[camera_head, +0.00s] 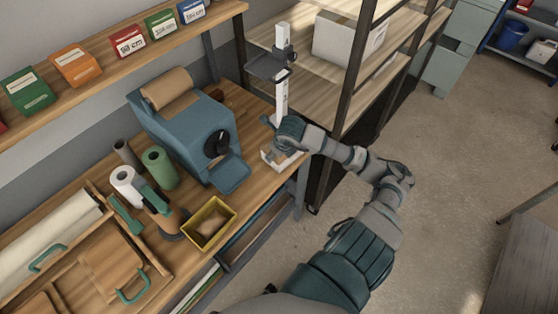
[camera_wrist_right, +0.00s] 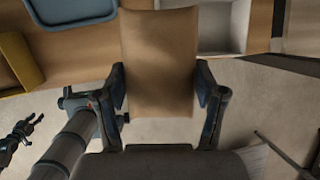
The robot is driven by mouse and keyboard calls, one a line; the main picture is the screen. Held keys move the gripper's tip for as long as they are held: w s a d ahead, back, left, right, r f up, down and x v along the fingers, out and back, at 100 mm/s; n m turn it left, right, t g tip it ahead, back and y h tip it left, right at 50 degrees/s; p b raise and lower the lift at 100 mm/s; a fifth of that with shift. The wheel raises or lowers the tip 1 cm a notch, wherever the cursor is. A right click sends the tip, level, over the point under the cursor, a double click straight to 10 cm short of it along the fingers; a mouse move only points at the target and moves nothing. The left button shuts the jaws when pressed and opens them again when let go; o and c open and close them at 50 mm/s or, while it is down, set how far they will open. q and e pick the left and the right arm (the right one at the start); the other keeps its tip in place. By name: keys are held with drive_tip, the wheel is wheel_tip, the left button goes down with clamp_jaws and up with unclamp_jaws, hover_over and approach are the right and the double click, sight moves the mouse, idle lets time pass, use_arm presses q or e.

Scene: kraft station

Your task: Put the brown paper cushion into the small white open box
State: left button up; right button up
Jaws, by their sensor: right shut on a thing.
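The brown paper cushion (camera_wrist_right: 160,65) is between the two fingers of my right gripper (camera_wrist_right: 164,95) in the right wrist view. The small white open box (camera_wrist_right: 222,28) lies just right of the cushion in that view. In the head view the box (camera_head: 276,160) stands at the bench's right end, partly hidden by my right gripper (camera_head: 283,138) above it. I cannot make out the cushion there. My left gripper (camera_wrist_right: 20,135) shows small and dark at the wrist view's left edge; its opening is unclear.
A yellow bin (camera_head: 229,222) with brown paper inside stands at the bench's front edge. A blue paper machine (camera_head: 180,125) with a tray is left of the white box. A white post (camera_head: 282,95) rises behind the box. Shelving (camera_head: 350,95) stands to the right.

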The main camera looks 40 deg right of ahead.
use_arm(q)
drive_tip(key=s+a+r+p, duration=0.1)
drive_tip(key=s+r+p, duration=0.3)
drive_tip(key=s+p, duration=0.2)
drive_tip(key=shift+s+a, duration=0.15)
drive_tip(key=shift+s, duration=0.35)
use_arm(e)
drive_tip(key=w+d+f+m+g+h, duration=0.1)
drive_tip(key=d+m, duration=0.3)
drive_tip(key=m, duration=0.4)
drive_tip(key=w+d+f+m+g+h, duration=0.1)
drive_tip(key=w+d+m+g, duration=0.2)
drive_tip(key=m, duration=0.6)
drive_tip(key=shift+w+d+f+h, duration=0.25)
drive_tip(key=shift+w+d+h, duration=0.15)
drive_tip(key=shift+w+d, duration=0.3)
drive_tip(key=shift+f, duration=0.1)
use_arm(q)
drive_tip(key=shift+s+f+b, duration=0.1)
drive_tip(key=shift+f+b, duration=2.2)
drive_tip(key=shift+f, duration=0.2)
use_arm(e)
drive_tip(key=shift+w+a+f, duration=0.1)
drive_tip(key=shift+f, duration=2.9)
drive_tip(key=o, duration=0.9)
